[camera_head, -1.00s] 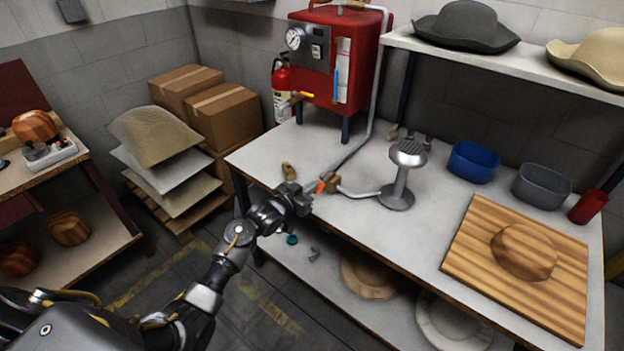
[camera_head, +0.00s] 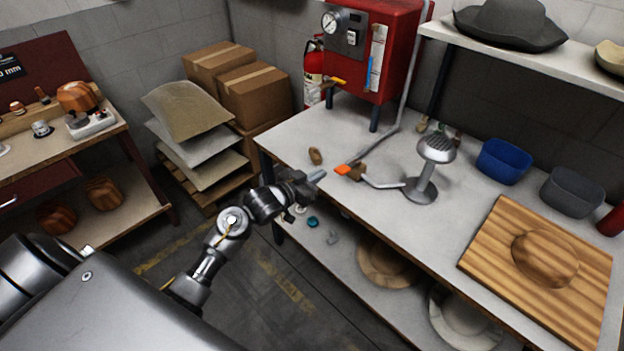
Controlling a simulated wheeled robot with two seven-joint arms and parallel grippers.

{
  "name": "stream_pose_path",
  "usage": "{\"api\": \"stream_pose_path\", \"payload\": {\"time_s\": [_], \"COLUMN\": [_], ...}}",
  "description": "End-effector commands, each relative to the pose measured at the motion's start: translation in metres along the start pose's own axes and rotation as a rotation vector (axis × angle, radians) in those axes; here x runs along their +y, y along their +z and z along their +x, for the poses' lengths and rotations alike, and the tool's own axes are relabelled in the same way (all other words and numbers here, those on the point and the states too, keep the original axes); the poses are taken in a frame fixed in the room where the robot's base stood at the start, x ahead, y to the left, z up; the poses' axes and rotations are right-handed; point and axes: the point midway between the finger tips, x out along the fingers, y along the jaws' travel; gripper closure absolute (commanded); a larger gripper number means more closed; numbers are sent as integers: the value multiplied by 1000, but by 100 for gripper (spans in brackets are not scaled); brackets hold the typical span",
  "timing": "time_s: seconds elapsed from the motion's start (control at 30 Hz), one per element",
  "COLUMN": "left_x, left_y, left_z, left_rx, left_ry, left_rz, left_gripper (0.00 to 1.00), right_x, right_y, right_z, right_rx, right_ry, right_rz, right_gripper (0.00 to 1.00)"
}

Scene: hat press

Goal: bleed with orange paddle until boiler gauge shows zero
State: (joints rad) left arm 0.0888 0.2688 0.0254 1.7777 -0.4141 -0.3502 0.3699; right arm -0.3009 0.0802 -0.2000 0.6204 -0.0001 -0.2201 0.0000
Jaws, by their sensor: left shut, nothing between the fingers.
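The orange paddle (camera_head: 343,170) sits on a brass valve in the pipe that runs along the bench top. My left gripper (camera_head: 318,176) is shut and empty just left of the paddle, apart from it, near the bench's front left edge. The red boiler (camera_head: 388,50) stands at the back of the bench. Its round white gauge (camera_head: 330,22) is on a grey panel; the needle is too small to read. My right gripper is not in view.
A small brown piece (camera_head: 315,156) lies on the bench (camera_head: 330,125) near the paddle. The pipe leads to a silver steam stand (camera_head: 424,175). A wooden board (camera_head: 485,240) with a hat block is at right.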

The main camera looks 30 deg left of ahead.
Motion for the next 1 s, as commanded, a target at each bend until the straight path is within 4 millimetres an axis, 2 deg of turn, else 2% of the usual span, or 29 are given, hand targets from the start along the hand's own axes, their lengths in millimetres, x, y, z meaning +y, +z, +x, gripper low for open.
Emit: {"api": "stream_pose_path", "payload": {"time_s": [0.1, 0.23, 0.87, 0.97, 1.0], "left_x": [0, 0, 0, -18, -24], "left_y": [1, 0, -2, 28, 49], "left_z": [-13, -20, -21, -15, -12], "left_rx": [1, 1, 7, -35, -68], "left_ry": [0, 1, -1, -42, -59], "left_rz": [1, 1, 31, 54, 53], "left_gripper": [100, 100, 100, 100, 100], "right_x": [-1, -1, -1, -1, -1], "right_y": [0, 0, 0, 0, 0], "right_z": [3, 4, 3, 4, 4], "right_rx": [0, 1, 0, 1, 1], "right_ry": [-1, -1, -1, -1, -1], "right_rz": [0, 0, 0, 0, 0], "right_gripper": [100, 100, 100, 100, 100]}}
